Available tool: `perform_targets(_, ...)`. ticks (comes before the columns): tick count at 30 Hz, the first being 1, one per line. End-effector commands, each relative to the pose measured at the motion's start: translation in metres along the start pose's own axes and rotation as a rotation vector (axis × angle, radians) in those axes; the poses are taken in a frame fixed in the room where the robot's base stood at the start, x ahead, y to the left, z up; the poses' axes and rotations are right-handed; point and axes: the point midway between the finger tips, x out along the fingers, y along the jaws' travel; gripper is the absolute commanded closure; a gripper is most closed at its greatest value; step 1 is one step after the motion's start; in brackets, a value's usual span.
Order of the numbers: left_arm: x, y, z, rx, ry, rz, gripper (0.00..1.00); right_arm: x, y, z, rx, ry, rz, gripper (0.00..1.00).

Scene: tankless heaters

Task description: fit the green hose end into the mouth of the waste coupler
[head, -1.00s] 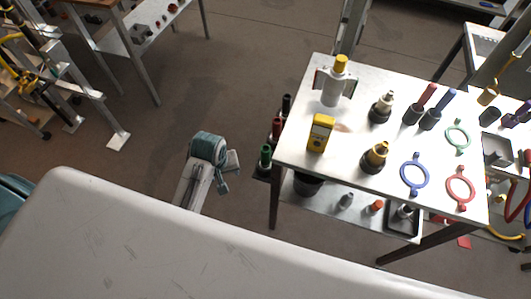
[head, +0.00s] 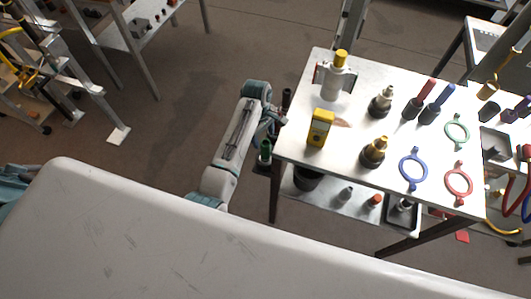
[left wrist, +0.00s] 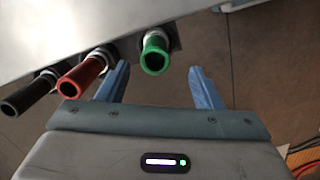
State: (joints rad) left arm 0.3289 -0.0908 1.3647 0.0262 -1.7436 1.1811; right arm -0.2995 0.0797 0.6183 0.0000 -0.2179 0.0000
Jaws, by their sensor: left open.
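The green hose end (head: 265,150) hangs at the left side of the metal table (head: 300,150). In the left wrist view the green hose end (left wrist: 155,55) points toward the camera. My left gripper (head: 277,120) is beside the table's left edge, its fingers partly hidden in the head view. In the left wrist view my left gripper (left wrist: 158,70) is open, with one blue finger on each side of the green end and a gap on both sides. I cannot tell which of the fittings on the table is the waste coupler. My right gripper is out of view.
Red (left wrist: 82,76) and black (left wrist: 30,93) hose ends are left of the green one. The tabletop holds a yellow meter (head: 320,128), a white cylinder (head: 336,80), a brass fitting (head: 373,152) and coloured rings. A white surface (head: 150,230) fills the foreground.

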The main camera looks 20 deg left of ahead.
Motion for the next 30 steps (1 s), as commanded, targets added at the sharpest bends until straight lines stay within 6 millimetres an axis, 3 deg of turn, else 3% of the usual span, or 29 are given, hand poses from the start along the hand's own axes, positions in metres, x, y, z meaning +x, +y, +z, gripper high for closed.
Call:
perform_targets(21,0.070,0.005,-0.002,0.002,0.001,0.000,0.40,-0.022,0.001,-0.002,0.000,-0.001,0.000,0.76)
perform_targets(29,0.074,0.005,-0.002,0.002,0.001,0.002,0.40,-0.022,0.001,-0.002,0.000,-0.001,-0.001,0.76)
perform_targets(30,0.074,0.005,-0.002,0.002,0.001,0.002,0.44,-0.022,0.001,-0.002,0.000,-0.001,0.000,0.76)
